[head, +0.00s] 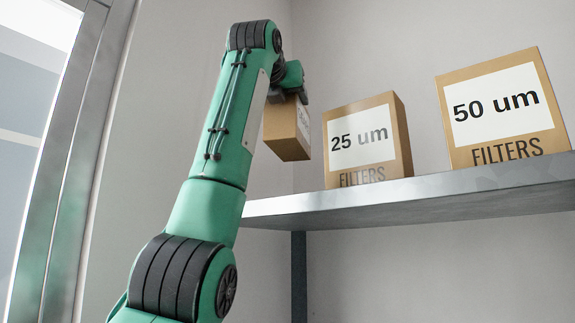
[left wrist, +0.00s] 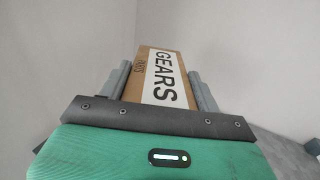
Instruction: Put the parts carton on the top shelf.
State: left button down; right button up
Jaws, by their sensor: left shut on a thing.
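The parts carton (head: 283,133) is a brown box with a white label. In the left wrist view the carton (left wrist: 164,78) reads "GEARS" and "PARTS". My left gripper (head: 288,98) is shut on it, with one finger at each side in the left wrist view (left wrist: 160,82). The carton hangs tilted in the air near the left end of the top shelf (head: 420,196), above the shelf's level and left of the 25 um carton. My right gripper is not in view.
A "25 um FILTERS" carton (head: 361,152) and a "50 um FILTERS" carton (head: 497,115) stand on the shelf. The shelf's left end looks clear. A grey post (head: 299,275) stands under it. Walls are behind, and a metal frame (head: 78,165) is at the left.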

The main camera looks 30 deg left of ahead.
pick_arm(q)
jog(key=b, duration=0.1)
send_over(283, 146)
notch_tip(283, 146, down, 4)
jog(key=shift+f, duration=0.1)
jog(key=f, duration=0.4)
jog(key=shift+w, duration=0.25)
jog(key=shift+s+f, duration=0.2)
jog(key=shift+f, duration=0.35)
jog(key=shift+d+f, duration=0.1)
jog(key=shift+f, duration=0.8)
jog(key=shift+w+f, duration=0.15)
jog(key=shift+f, duration=0.35)
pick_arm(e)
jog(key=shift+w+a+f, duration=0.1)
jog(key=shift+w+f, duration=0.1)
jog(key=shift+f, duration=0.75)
